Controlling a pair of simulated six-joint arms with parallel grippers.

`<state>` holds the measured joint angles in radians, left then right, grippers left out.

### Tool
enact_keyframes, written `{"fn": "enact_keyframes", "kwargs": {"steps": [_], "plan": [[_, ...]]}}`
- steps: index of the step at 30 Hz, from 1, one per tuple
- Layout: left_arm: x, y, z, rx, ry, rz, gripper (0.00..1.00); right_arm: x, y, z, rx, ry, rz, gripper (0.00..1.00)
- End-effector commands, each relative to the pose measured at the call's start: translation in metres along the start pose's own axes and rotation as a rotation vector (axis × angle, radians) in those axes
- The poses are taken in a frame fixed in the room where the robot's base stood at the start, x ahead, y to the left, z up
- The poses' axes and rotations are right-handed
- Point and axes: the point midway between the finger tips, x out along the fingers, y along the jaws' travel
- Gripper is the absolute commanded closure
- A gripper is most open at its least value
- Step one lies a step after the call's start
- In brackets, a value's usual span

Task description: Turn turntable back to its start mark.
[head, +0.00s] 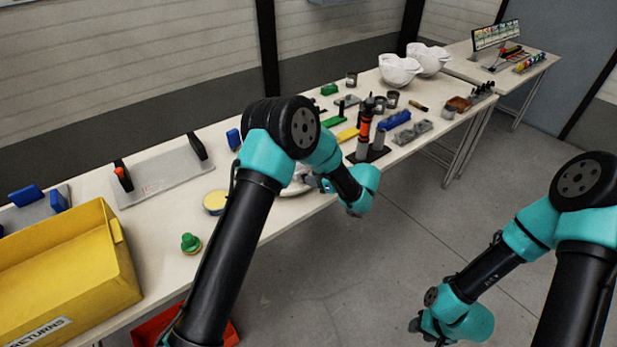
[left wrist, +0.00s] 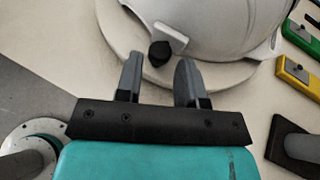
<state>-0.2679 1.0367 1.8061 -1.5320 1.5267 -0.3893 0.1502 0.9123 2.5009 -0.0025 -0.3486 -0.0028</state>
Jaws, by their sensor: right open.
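The turntable is a pale round disc (left wrist: 118,38) on the table in the left wrist view, with a white helmet shell (left wrist: 215,25) on top. A black knob (left wrist: 160,53) sits at the disc's near side, by a white tab. My left gripper (left wrist: 158,68) is open, its two grey fingers apart, with the knob between and just ahead of the tips. In the head view only a pale edge of the turntable (head: 296,189) shows, as my left arm hides most of it. I cannot make out a start mark. My right gripper (head: 428,332) is open and empty over the floor, low at right.
A yellow returns bin (head: 70,270) stands at the near left. A yellow-lidded round tin (head: 215,202) and a green knobbed piece (head: 190,243) lie left of my left arm. Orange-black tools (head: 365,125) stand upright beyond it. Two white helmet shells (head: 400,69) sit at the far end.

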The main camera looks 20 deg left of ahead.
Motion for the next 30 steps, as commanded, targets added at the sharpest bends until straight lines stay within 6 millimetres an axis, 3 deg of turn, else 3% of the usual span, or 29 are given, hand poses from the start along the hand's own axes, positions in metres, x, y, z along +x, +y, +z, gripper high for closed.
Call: {"fn": "enact_keyframes", "kwargs": {"steps": [6,17,27,30], "plan": [[0.023,0.000,0.000,0.000,0.000,0.000,0.65,0.000,0.000,0.000,0.000,0.000,0.000,0.57],[0.027,0.000,0.000,0.000,0.000,-0.001,0.66,0.000,0.000,0.000,0.000,0.000,0.000,0.57],[0.026,0.000,0.000,0.000,0.000,-0.001,0.98,0.000,0.000,0.000,0.000,0.000,0.000,0.57],[0.026,0.000,0.000,0.000,0.000,-0.001,1.00,0.000,0.000,0.000,0.000,0.000,0.000,0.57]]}}
